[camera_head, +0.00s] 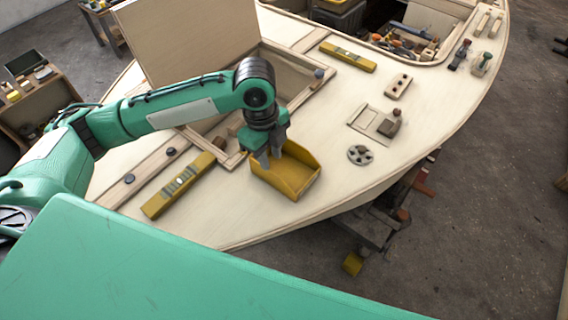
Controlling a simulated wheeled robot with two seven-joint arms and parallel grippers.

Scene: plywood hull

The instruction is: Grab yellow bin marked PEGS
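A yellow open-topped bin (297,184) sits on the pale plywood deck, just right of the open hatch. No PEGS lettering can be read on it from here. My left gripper (270,160) points down at the bin's back-left end, with its two fingers a little apart. The fingertips are at or just over the rim there and hide part of it. I cannot tell whether they touch the bin. My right gripper is not in view.
A yellow level (178,186) lies left of the bin, and another (347,57) lies farther back. A raised hatch lid (188,40) stands behind my arm. The deck's edge is close in front.

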